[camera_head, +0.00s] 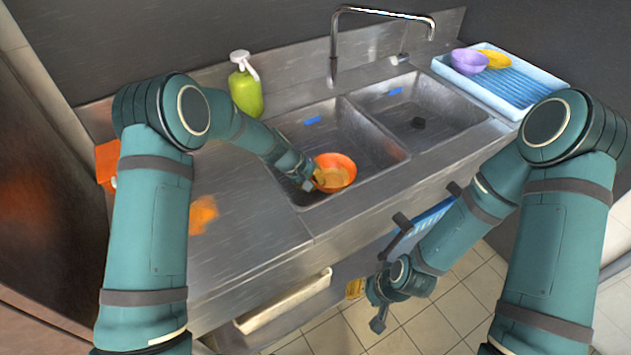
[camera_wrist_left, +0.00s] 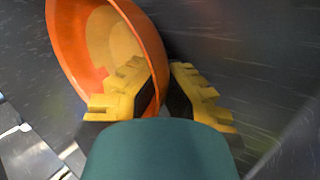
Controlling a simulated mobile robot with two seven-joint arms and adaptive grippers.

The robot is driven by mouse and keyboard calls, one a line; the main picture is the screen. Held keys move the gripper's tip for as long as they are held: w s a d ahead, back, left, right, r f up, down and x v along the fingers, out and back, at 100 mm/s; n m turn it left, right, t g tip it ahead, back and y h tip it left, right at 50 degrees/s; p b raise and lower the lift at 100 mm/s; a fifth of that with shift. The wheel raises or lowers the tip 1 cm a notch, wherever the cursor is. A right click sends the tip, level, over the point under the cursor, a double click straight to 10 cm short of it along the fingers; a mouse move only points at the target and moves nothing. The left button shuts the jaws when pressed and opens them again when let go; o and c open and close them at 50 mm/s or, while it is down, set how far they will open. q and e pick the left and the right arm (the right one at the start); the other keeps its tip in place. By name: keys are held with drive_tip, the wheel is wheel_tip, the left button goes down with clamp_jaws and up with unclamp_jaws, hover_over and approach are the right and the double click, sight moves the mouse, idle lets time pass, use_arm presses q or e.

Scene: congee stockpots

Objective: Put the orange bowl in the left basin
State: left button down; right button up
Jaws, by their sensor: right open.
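The orange bowl (camera_head: 343,162) is within the outline of the left basin (camera_head: 300,133), near its front right side. Whether it touches the basin floor is unclear. My left gripper (camera_head: 314,178) is at the bowl's left side. In the left wrist view, the orange bowl (camera_wrist_left: 75,45) is tilted, with its yellowish inside showing. The left gripper's fingers (camera_wrist_left: 162,90) straddle its wall, one inside and one outside, and appear closed on it. My right gripper (camera_head: 375,305) is open and empty, low in front of the counter.
A right basin (camera_head: 440,108) adjoins the left one, with a faucet (camera_head: 334,55) behind. A green soap bottle (camera_head: 246,90) stands at the back left. A pale blue rack (camera_head: 510,88) holds a purple bowl (camera_head: 468,62) and a yellow one (camera_head: 495,60). A blue cloth (camera_head: 425,222) hangs in front.

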use_arm(q)
drive_tip(key=shift+f, duration=0.15)
drive_tip(key=c, duration=1.1)
unclamp_jaws()
drive_tip(key=shift+c, duration=0.2)
drive_tip(key=p+v, duration=0.1)
drive_tip(key=v, duration=0.6)
drive_tip(key=shift+s+a+r, duration=0.1)
drive_tip(key=shift+a+r, duration=0.05)
drive_tip(key=shift+r, duration=0.2)
